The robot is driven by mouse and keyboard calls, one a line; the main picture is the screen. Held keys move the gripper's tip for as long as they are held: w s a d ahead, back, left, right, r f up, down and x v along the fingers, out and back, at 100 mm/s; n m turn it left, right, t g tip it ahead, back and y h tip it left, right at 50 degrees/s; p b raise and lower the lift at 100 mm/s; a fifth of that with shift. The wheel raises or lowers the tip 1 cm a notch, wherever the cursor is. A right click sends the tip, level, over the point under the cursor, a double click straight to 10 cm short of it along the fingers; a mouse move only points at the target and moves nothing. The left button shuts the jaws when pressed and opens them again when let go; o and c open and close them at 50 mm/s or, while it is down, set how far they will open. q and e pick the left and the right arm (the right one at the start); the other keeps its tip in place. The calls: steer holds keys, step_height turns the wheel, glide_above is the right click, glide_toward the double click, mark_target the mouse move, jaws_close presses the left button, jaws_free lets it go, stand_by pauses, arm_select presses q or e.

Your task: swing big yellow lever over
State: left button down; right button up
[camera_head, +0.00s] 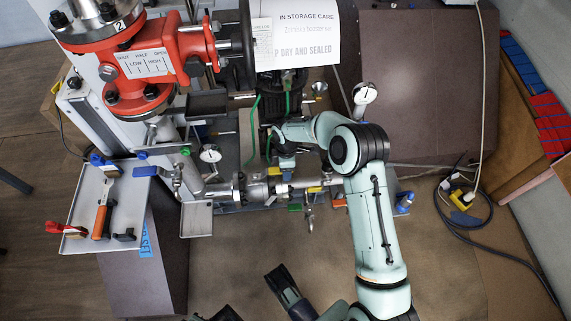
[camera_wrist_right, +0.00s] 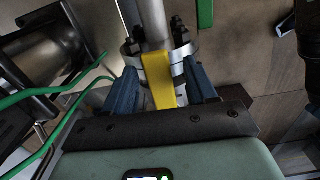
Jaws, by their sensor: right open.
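The big yellow lever (camera_wrist_right: 160,82) shows in the right wrist view as a flat yellow bar in front of a metal pipe with a bolted flange. In the head view only a small yellow patch of it (camera_head: 274,171) shows beside my right gripper, with the rest hidden. My right gripper (camera_wrist_right: 162,76) is open, its two blue fingers on either side of the lever. A gap shows at the lever's sides; I cannot tell whether either finger touches it.
A smaller yellow handle (camera_head: 315,189) sits right along the pipe. Green hoses (camera_wrist_right: 60,92) run left of the gripper. A red valve body (camera_head: 150,58) and a tool tray (camera_head: 105,205) are at left. A pressure gauge (camera_head: 365,93) stands behind my right arm.

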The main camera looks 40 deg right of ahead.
step_height(320, 180, up, 6)
steer(key=p, duration=0.3)
steer(key=shift+f, duration=0.1)
arm_select(q)
step_height(320, 180, up, 4)
steer(key=shift+f, duration=0.1)
steer(key=shift+s, duration=0.1)
steer(key=s+d+r+g+p, duration=0.1)
steer(key=s+d+r+p, duration=0.2)
steer(key=s, duration=0.2)
steer(key=shift+s+g+h, duration=0.25)
steer(key=shift+g+h, duration=0.05)
steer(key=shift+h, duration=0.1)
arm_select(e)
step_height(320, 180, up, 13)
arm_select(q)
steer(key=shift+r, duration=0.1)
